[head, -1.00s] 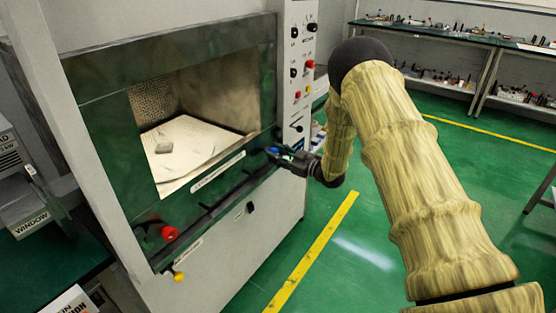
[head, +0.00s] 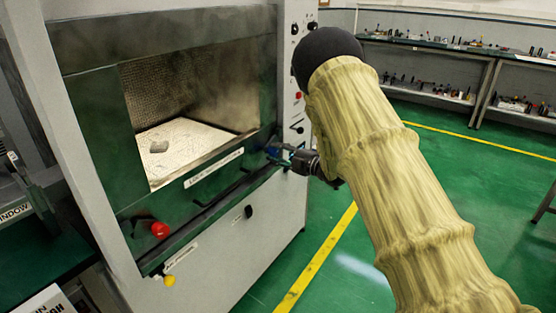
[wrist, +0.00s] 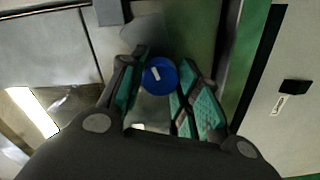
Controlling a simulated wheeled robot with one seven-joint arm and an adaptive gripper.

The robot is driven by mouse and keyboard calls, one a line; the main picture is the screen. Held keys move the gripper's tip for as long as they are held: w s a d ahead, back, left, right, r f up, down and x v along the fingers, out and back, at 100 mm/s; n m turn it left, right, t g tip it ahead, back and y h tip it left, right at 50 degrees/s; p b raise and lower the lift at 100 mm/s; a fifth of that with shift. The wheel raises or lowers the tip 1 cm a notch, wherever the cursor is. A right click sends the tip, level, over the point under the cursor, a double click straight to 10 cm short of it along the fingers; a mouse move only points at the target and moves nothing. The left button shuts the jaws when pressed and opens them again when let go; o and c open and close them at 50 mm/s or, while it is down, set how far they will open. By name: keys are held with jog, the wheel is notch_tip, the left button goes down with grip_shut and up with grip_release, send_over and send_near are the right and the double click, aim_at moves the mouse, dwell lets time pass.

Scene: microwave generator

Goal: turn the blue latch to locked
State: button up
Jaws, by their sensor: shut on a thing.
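The blue latch (head: 272,152) is at the right end of the front ledge of the microwave generator (head: 100,160), below the chamber opening. In the wrist view it is a round blue knob (wrist: 160,76) with a small white mark on its face. My gripper (head: 283,156) reaches it from the right. In the wrist view my gripper (wrist: 163,78) has its green-padded fingers on both sides of the knob, shut on it. The head view is too small to tell the latch's angle.
A red knob (head: 160,230) and a yellow knob (head: 169,281) are at the generator's lower left. The control panel (head: 298,75) rises just above the latch. Benches (head: 440,45) stand at the back right. The green floor right of the generator is clear.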

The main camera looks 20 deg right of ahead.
jog(key=shift+d+n+b, duration=0.1)
jog(key=shift+n+b, duration=0.75)
jog(key=shift+n, duration=0.25)
jog(key=o, duration=1.1)
jog(key=shift+c, duration=0.2)
jog(key=v, duration=1.2)
jog(key=shift+f, duration=0.15)
